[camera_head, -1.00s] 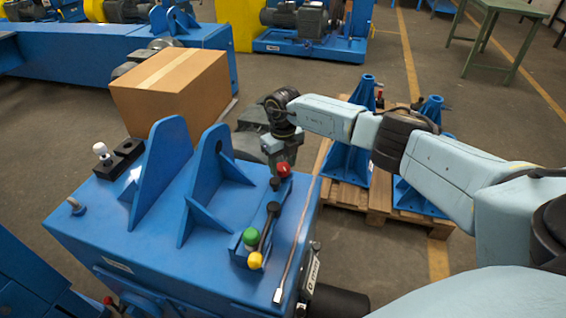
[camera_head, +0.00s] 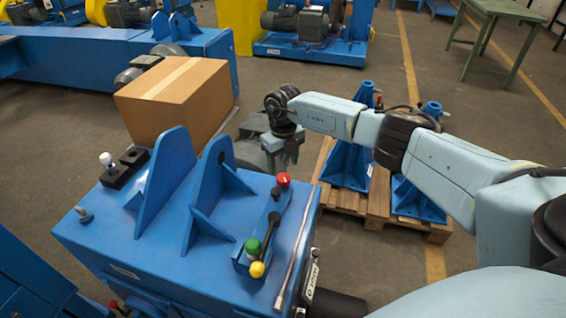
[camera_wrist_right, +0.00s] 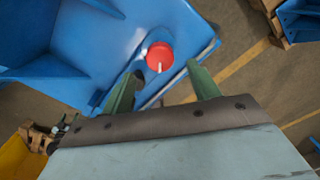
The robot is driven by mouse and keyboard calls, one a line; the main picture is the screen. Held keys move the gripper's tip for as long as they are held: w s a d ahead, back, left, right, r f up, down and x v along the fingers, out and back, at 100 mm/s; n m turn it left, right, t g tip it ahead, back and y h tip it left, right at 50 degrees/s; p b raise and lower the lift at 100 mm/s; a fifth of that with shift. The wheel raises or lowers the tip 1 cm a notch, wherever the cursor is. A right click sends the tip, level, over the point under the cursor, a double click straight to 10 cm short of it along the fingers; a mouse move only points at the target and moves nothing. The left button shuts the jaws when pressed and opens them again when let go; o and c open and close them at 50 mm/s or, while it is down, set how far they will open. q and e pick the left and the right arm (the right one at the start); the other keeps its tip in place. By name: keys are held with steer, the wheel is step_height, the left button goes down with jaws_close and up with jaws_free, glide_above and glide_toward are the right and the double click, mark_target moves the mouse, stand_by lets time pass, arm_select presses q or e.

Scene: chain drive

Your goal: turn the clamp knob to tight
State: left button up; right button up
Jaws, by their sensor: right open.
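The red knob (camera_head: 283,180) stands at the back right corner of the blue machine top (camera_head: 215,235). In the right wrist view the red knob (camera_wrist_right: 160,57) is round and carries a pale pointer mark. My right gripper (camera_head: 283,162) is open, just behind and above the knob in the head view. In the wrist view its two green fingers (camera_wrist_right: 163,76) are spread, with the knob ahead between their tips. Nothing is between the fingers; contact with the knob cannot be told. My left gripper is not in view.
A green knob (camera_head: 252,246) and a yellow knob (camera_head: 257,269) sit near the machine's front right. Blue upright brackets (camera_head: 209,185) stand left of the knobs. A cardboard box (camera_head: 178,100) is behind. A pallet (camera_head: 378,205) with blue stands lies right.

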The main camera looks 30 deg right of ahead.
mark_target(283, 177)
steer(key=shift+r+p, duration=1.05)
steer(key=shift+r, duration=0.65)
